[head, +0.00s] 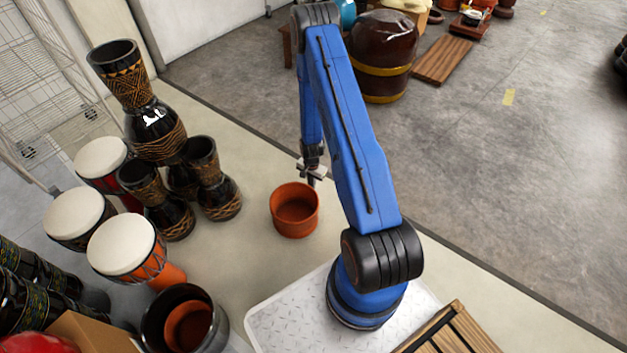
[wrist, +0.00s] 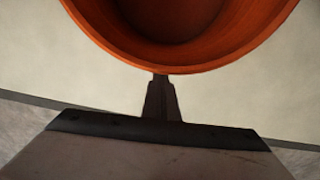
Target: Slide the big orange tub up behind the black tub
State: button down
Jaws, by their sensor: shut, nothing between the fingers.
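The big orange tub (head: 294,229) stands upright on the pale floor strip, left of my arm. My gripper (head: 313,180) is shut and empty, pointing down at the tub's far right side. In the wrist view the shut fingers (wrist: 161,88) reach up to the tub's rim (wrist: 172,64); I cannot tell whether they touch. The black tub (head: 221,325) stands at the lower left, nearer my base, with a smaller orange pot (head: 187,328) inside it. The tub's base is hidden in the wrist view.
Goblet drums crowd the left: dark carved ones (head: 214,190) and white-topped ones (head: 122,245). A cardboard box (head: 88,334) is beside the black tub. The pale floor between orange tub and black tub looks clear. A big brown drum (head: 382,45) stands behind my arm.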

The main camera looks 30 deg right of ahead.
jog(key=shift+s+a, duration=0.3)
jog(key=shift+a, duration=0.25)
jog(key=shift+s+a, duration=0.25)
jog(key=shift+a, duration=0.3)
